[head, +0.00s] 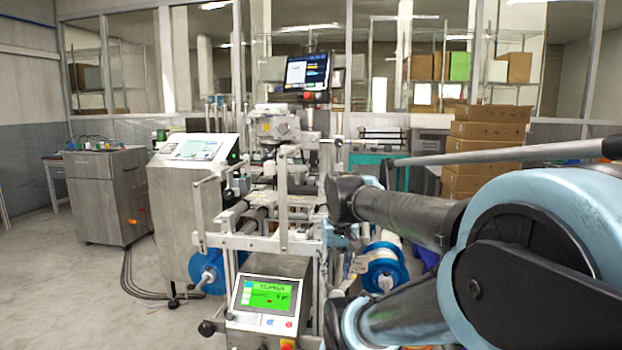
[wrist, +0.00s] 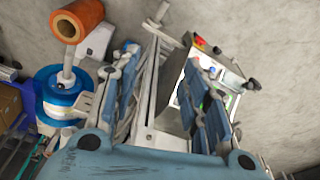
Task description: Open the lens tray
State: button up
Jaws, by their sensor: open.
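I cannot pick out a lens tray for certain in either view. The white-framed machine (head: 290,240) stands in the middle of the head view, with rollers and blue reels on it. In the wrist view, my gripper (wrist: 168,95) is open, with its blue-grey fingers spread apart. A pale machine rail (wrist: 150,85) shows between the fingers, and nothing is seen held. The control box with a green screen (head: 266,297) is at the machine's front; it also shows beyond the right finger in the wrist view (wrist: 188,70). In the head view my arm hides the machine's right side.
A blue reel (head: 385,268) is at the machine's right and another (head: 207,268) at its left. An orange roll (wrist: 78,20) shows in the wrist view. A grey cabinet (head: 105,195) and stacked cardboard boxes (head: 485,150) stand behind.

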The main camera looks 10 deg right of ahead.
jog(key=w+r, duration=1)
jog(key=r, duration=0.3)
notch_tip(320, 180, up, 21)
jog(key=m+g, duration=0.2)
jog(key=m, duration=0.1)
send_over(311, 178)
notch_tip(311, 178, down, 17)
jog(key=shift+w+d, duration=0.15)
grip_shut()
